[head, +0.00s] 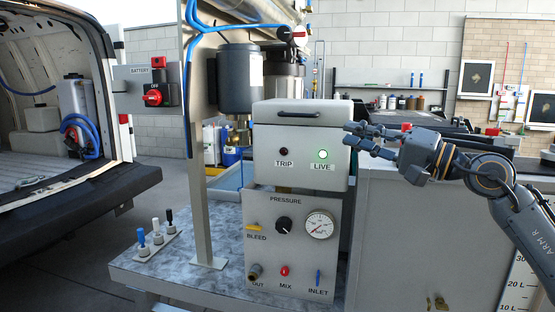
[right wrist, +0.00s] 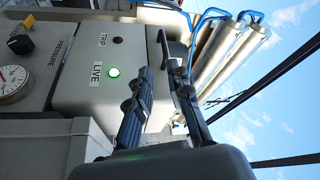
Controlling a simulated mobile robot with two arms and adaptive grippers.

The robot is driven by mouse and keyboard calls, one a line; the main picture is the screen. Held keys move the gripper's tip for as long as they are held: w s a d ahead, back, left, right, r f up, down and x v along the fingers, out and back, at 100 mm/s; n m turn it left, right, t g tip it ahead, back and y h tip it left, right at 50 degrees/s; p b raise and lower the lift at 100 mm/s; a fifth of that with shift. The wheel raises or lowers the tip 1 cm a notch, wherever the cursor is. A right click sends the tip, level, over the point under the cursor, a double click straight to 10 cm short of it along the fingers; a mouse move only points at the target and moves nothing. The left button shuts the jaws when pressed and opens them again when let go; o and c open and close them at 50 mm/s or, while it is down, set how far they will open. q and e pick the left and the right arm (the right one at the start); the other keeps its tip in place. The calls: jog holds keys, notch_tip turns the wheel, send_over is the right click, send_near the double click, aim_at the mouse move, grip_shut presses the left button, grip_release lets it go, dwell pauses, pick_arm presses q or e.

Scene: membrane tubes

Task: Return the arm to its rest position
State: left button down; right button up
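My right arm (head: 507,205) comes in from the right edge of the head view and reaches left. Its gripper (head: 352,134) is just right of the grey control box (head: 276,158), near the lit green LIVE lamp (head: 323,155). In the right wrist view the gripper (right wrist: 158,62) has its two dark fingers apart, with nothing between them. The LIVE lamp (right wrist: 113,72) glows beyond the fingers, on the left. Whether a finger touches the box cannot be told. My left gripper is not in view.
The pressure panel (head: 291,243) with knob, gauge and valves stands below the box. A red battery switch (head: 153,96) is on a plate at left. A small rack of levers (head: 157,243) sits on the bench (head: 190,270). A grey cabinet (head: 420,240) stands beneath my right arm.

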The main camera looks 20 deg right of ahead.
jog(key=a+f+m+t+y, duration=0.25)
jog(key=a+f+m, duration=0.3)
jog(key=m, duration=0.45)
jog(key=s+d+f+n+g+h, duration=0.1)
jog(key=s+d+f+n+h, duration=0.15)
jog(key=f+n+h, duration=1)
jog(key=s+d+f+n+g+h, duration=0.1)
jog(key=s+d+f+n+h, duration=0.35)
jog(key=f+n, duration=1.45)
jog(key=s+a+f+m+g+y, duration=0.1)
jog(key=s+a+f+m+g, duration=0.55)
jog(key=s+f, duration=0.45)
jog(key=s+a+f+m+g+y, duration=0.1)
jog(key=s+a+f+m+g, duration=0.55)
jog(key=s+f, duration=0.45)
jog(key=s+f+g+p, duration=0.1)
jog(key=s+f+p, duration=0.25)
jog(key=f, duration=2.15)
jog(key=s+d+f, duration=0.2)
jog(key=s+f, duration=0.4)
jog(key=s, duration=0.2)
jog(key=s+d+f+g+p, duration=0.1)
jog(key=s+f, duration=0.4)
jog(key=s, duration=0.3)
jog(key=shift+s+d+f+m, duration=0.25)
jog(key=shift+d+f+m, duration=0.1)
